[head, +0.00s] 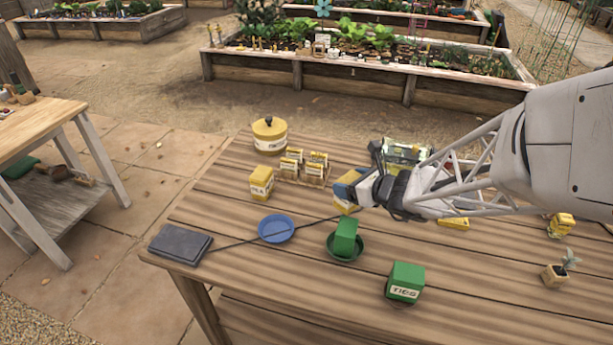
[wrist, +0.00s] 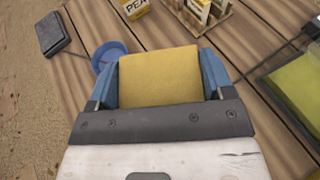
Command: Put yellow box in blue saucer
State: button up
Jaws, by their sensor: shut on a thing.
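My gripper (head: 347,190) is shut on a yellow box (head: 345,207). In the wrist view the yellow box (wrist: 160,77) fills the space between the blue fingers of my gripper (wrist: 160,85). The blue saucer (head: 276,228) lies empty on the wooden table, to the left of and nearer than the held box in the head view. The blue saucer also shows in the wrist view (wrist: 104,54), partly hidden behind the left finger. How high the box is above the table is hard to tell.
A green box (head: 346,235) stands in a dark green saucer (head: 345,254) near the blue saucer. A yellow box marked PEA (head: 262,184), a rack of packets (head: 305,172), a yellow tin (head: 270,136), a green TIES box (head: 405,282) and a dark slate (head: 181,244) stand around. A dark cord crosses the blue saucer's area.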

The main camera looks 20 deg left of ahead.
jog(key=a, duration=0.2)
jog(key=shift+a+n, duration=0.3)
jog(key=shift+a, duration=0.1)
jog(key=s+a+f+n+g, duration=0.1)
jog(key=s+a+n+g, duration=0.1)
jog(key=s, duration=0.7)
jog(key=s+a+f+n+g+y, duration=0.1)
jog(key=s+a+n+g, duration=0.2)
jog(key=s, duration=0.7)
jog(key=shift+a+f+g+y, duration=0.3)
jog(key=shift+g, duration=0.4)
jog(key=w+a+f, duration=0.1)
jog(key=w+a, duration=0.9)
jog(key=w, duration=0.2)
jog(key=shift+w+a+f, duration=0.15)
jog(key=shift+a+f, duration=0.05)
jog(key=shift+f, duration=0.05)
jog(key=shift+f, duration=0.1)
jog(key=shift+f, duration=1.65)
jog(key=shift+f, duration=0.6)
